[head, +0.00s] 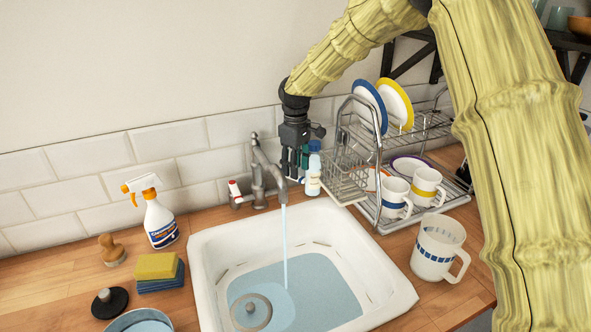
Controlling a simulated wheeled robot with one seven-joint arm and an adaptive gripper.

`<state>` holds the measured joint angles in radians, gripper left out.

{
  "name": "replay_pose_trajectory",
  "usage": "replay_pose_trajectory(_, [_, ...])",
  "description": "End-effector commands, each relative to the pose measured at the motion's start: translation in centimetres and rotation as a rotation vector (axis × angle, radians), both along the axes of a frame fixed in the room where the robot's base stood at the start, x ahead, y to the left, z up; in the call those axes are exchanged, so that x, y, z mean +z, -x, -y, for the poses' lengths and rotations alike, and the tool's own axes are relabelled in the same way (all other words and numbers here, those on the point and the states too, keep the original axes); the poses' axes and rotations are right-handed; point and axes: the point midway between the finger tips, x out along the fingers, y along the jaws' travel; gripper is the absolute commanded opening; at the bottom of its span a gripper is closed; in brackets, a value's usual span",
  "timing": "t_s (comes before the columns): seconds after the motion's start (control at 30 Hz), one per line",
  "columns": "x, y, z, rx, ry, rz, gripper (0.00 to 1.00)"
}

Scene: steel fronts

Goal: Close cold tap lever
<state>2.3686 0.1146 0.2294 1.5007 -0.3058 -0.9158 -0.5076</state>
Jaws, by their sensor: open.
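The metal tap (258,178) stands at the back of the white sink (215,250), and a stream of water (285,240) runs from its spout. A lever with a red mark (235,190) sits on the tap's left side. I cannot make out the cold lever; the spout and my gripper cover the tap's right side. My gripper (294,174) is open and points down just right of the tap, close to the spout. I cannot tell whether it touches the tap.
A white bottle with a blue cap (313,172) stands right beside my gripper. The dish rack (350,165) with plates and mugs is close on the right. A spray bottle (158,218) and sponges (157,268) are at left.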

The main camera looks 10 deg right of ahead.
Motion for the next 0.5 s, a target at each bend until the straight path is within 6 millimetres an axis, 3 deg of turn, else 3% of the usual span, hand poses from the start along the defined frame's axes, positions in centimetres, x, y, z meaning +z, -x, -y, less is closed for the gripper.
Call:
replay_pose_trajectory(0.2, [-1.9, 0.0, 0.0, 0.000, 0.001, -0.001, 0.43])
replay_pose_trajectory(0.5, [-2.3, 0.0, 0.0, 0.000, 0.000, 0.001, 0.43])
